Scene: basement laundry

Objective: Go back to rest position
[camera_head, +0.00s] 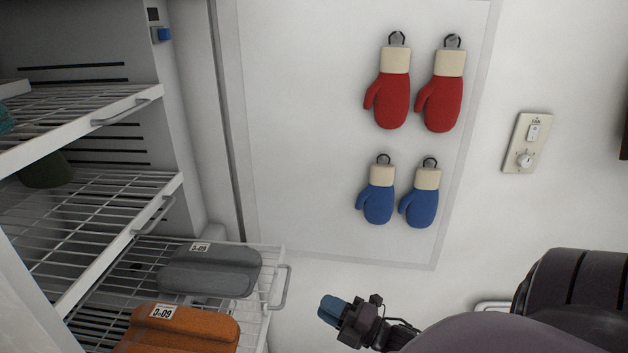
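My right gripper (338,311) shows at the bottom centre, with its arm coming in from the lower right. Its tip is blue and points up and left, in front of the white wall. It is seen from the side, so I cannot tell whether its fingers are apart. It appears clear of the shelf and the mittens. My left gripper is not in view.
At left stands an open cabinet with wire shelves. The pulled-out lowest shelf (274,262) holds grey (210,270) and orange (185,327) tagged items. Red (392,100) and blue mittens (378,205) hang on the wall panel. A fan switch (527,143) is at right.

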